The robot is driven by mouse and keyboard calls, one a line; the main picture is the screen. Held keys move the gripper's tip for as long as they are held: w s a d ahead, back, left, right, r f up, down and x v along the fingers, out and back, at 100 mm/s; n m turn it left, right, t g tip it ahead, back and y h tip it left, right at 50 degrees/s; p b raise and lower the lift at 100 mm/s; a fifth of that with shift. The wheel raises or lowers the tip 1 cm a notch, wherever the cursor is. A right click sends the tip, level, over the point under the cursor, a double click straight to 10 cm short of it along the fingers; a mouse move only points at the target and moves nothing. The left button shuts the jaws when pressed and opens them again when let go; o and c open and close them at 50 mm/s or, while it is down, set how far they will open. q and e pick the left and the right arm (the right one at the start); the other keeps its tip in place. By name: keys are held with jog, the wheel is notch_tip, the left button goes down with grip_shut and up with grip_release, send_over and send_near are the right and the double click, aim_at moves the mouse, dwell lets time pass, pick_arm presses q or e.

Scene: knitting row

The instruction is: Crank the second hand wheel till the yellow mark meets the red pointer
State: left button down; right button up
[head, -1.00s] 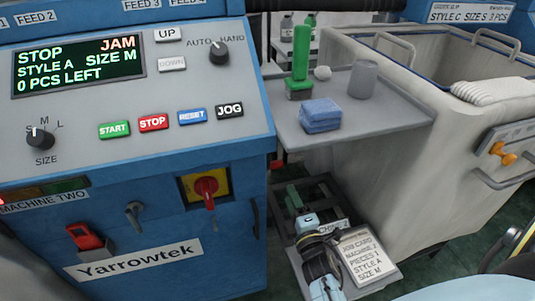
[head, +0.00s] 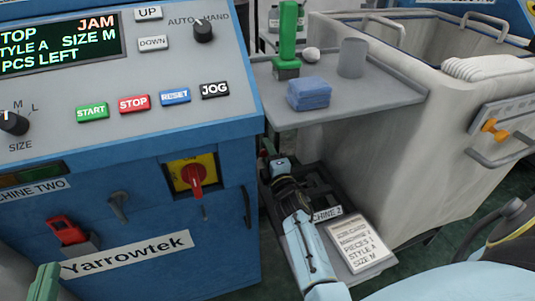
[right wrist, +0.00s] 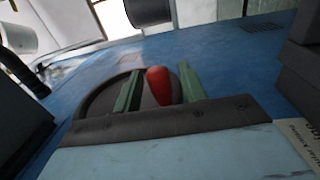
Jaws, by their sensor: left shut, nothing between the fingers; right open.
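A dark round hand wheel (right wrist: 100,95) is on the blue machine side in the right wrist view, with a red handle (right wrist: 158,86) standing out from it. My right gripper (right wrist: 160,72) is open, one green finger on each side of the red handle; I cannot tell whether they touch it. In the head view my right gripper (head: 267,150) is at the machine's right side, where the wheel is hidden. I see no yellow mark or red pointer. My left gripper (head: 44,280) is shut and empty at the lower left, partly out of frame.
The blue machine panel (head: 130,75) reads JAM. A job card (head: 358,243) lies below on a tray. A pale fabric bin (head: 420,150) stands on the right.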

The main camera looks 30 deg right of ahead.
jog(key=shift+w, duration=0.15)
grip_shut()
dwell(0.4)
